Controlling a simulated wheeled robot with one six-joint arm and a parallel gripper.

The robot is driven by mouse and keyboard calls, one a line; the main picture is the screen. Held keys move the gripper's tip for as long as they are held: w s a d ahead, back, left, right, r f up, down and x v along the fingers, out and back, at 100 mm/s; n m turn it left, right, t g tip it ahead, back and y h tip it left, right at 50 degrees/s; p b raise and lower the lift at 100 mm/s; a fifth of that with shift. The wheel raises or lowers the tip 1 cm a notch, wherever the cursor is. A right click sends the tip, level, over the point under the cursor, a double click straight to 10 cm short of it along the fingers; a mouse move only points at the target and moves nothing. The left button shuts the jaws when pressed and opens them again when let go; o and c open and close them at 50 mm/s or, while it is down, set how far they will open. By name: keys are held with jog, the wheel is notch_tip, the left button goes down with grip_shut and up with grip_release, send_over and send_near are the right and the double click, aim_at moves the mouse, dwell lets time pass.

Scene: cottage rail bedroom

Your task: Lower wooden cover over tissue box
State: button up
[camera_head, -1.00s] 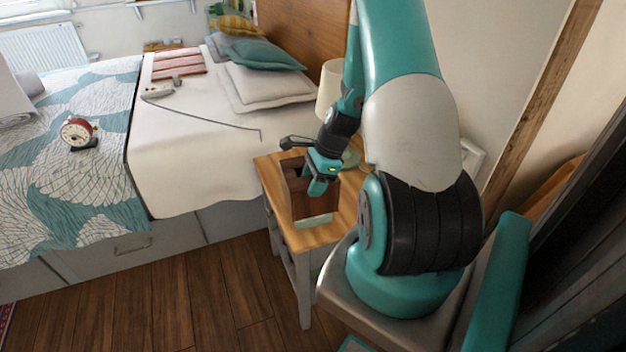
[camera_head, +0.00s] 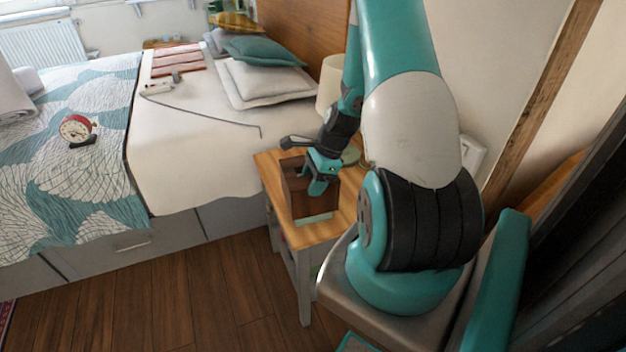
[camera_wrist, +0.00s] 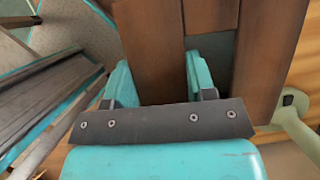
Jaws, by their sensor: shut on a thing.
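The wooden cover (camera_head: 298,181) is a dark brown, open-looking box shape over the nightstand top, in the middle of the head view. A pale green strip (camera_head: 314,219), perhaps part of the tissue box, shows at its lower front edge; the rest of that box is hidden. My gripper (camera_head: 318,187) is at the cover's right side, shut on it. In the wrist view the two teal fingertips (camera_wrist: 158,85) sit on either side of a brown panel of the cover (camera_wrist: 152,40). I cannot tell whether the cover touches the nightstand.
The small wooden nightstand (camera_head: 336,232) stands beside the bed (camera_head: 190,170). A cream lamp (camera_head: 329,90) stands behind my gripper, close to my arm. A red alarm clock (camera_head: 77,130) lies on the bed. The wooden floor in front is clear.

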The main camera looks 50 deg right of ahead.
jog(key=shift+f+b, duration=0.3)
jog(key=shift+f, duration=0.3)
jog(key=shift+s+f+b, duration=0.2)
jog(key=shift+f+b, duration=0.1)
jog(key=shift+f, duration=0.15)
jog(key=shift+a, duration=0.1)
jog(key=o, duration=1)
jog(key=shift+o, duration=0.6)
jog(key=shift+d+r, duration=0.3)
jog(key=shift+r, duration=0.15)
jog(key=p+v, duration=0.2)
jog(key=v, duration=1.5)
jog(key=shift+a+r, duration=0.2)
jog(key=shift+r, duration=0.05)
jog(key=shift+w, duration=0.1)
